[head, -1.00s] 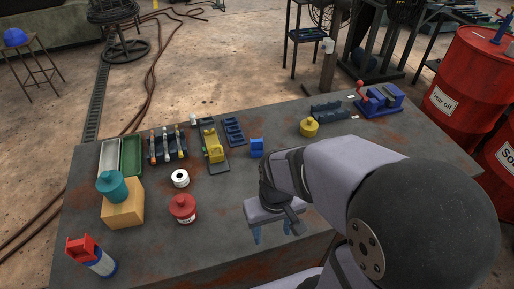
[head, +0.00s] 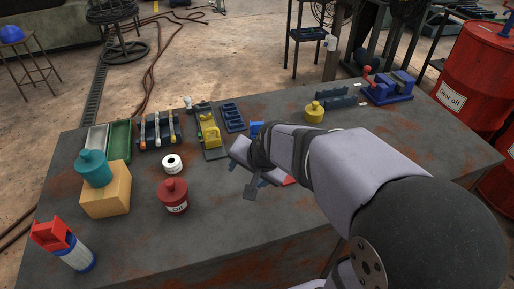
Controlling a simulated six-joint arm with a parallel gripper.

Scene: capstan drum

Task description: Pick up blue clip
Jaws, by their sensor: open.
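A small blue piece (head: 257,127), the likely blue clip, stands on the workbench just behind my wrist. My arm hides its lower part. My gripper (head: 249,175) is over the middle of the bench, on the near side of the blue piece and apart from it. Its jaws are open with nothing seen between them. The fingertips are small and partly covered by the gripper's own body.
A yellow device (head: 210,132) and a dark blue tray (head: 233,117) stand left of the blue piece. A red oil can (head: 173,196) and a white roll (head: 172,163) are left of my gripper. A red item (head: 289,181) lies partly under my arm.

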